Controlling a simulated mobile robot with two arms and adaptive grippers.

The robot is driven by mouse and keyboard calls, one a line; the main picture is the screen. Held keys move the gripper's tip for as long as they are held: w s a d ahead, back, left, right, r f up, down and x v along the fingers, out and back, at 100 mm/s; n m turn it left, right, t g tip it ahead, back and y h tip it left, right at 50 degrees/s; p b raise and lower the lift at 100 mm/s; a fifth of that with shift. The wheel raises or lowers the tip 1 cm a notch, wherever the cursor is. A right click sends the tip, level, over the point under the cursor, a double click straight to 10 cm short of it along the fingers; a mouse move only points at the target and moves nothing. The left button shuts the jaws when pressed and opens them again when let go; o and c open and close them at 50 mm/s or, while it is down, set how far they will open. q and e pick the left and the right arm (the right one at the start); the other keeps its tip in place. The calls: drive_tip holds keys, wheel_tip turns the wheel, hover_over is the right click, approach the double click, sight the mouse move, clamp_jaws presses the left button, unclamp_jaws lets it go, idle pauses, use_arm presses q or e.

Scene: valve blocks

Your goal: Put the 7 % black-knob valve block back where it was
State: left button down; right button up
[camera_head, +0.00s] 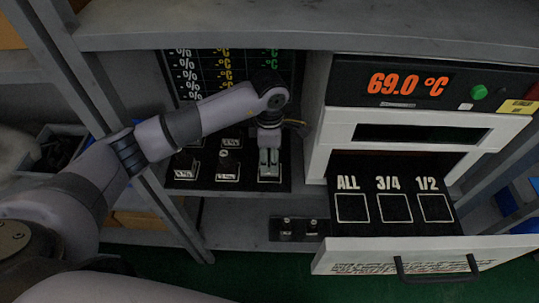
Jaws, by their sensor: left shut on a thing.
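My left gripper (269,163) reaches down over the right front of a dark rack (212,187) on the shelf and is shut on a valve block (269,178). The fingers cover most of this block; only its front with a pale label shows, too small to read, and its knob is hidden. The block is at the rack's right front place; I cannot tell whether it is fully seated. Several other dark valve blocks with labels, such as one at the left (185,165) and one in the middle (228,166), stand in the rack. My right gripper is not in view.
A board (195,75) with % and °C columns stands behind the rack. At the right is a white oven (430,128) reading 69.0 °C. Its open drawer (405,255) has squares marked ALL, 3/4 and 1/2. A small dark panel (300,228) sits below the rack.

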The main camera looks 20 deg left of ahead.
use_arm(q)
drive_tip(key=shift+f, duration=0.65)
drive_tip(key=shift+w+f+p, duration=0.15)
drive_tip(key=shift+w+p, duration=0.05)
drive_tip(key=shift+p, duration=0.35)
drive_tip(key=shift+f, duration=0.2)
drive_tip(key=shift+f, duration=0.1)
drive_tip(key=shift+f+b, duration=0.15)
drive_tip(key=shift+b, duration=0.2)
drive_tip(key=c, duration=0.9)
unclamp_jaws()
drive_tip(key=shift+o, duration=0.2)
